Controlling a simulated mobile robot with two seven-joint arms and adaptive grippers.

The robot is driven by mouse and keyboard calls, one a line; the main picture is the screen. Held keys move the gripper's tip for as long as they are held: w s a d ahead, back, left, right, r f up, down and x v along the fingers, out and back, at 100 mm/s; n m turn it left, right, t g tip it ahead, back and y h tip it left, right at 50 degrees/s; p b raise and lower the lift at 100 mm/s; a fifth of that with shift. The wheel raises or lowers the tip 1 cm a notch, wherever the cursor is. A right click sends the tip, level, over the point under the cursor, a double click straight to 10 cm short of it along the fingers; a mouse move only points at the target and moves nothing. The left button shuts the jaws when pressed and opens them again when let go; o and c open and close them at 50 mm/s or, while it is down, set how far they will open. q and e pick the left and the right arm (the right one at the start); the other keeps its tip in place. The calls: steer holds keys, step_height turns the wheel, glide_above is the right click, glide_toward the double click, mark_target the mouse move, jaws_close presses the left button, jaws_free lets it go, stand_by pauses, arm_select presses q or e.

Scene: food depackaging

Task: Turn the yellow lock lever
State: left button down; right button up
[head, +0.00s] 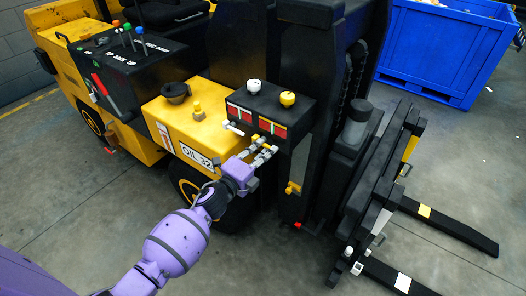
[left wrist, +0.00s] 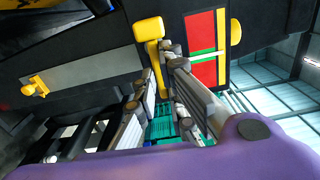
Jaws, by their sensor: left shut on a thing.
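The yellow lock lever (left wrist: 149,30) sticks out from the dark control box beside a red, green and yellow display in the left wrist view. Its stem runs down between the fingers of my left gripper (left wrist: 165,85), which is shut on it. In the head view my left gripper (head: 265,152) is at the lower front of the black control box (head: 268,106), below its right display. The fingers hide most of the lever there. My right gripper is not in view.
A white lever (head: 233,128) sits left of my gripper. White (head: 253,86) and yellow (head: 287,99) knobs top the box. A yellow handle (head: 293,188) is lower right. The forklift's yellow body (head: 195,125) is close behind. A blue crate (head: 432,55) stands far right.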

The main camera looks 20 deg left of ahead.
arm_select(q)
steer(key=shift+r+n, duration=0.1)
steer(key=shift+n, duration=0.2)
steer(key=c, duration=1.8)
jaws_free()
steer(key=shift+c, duration=0.2)
steer(key=v, duration=1.2)
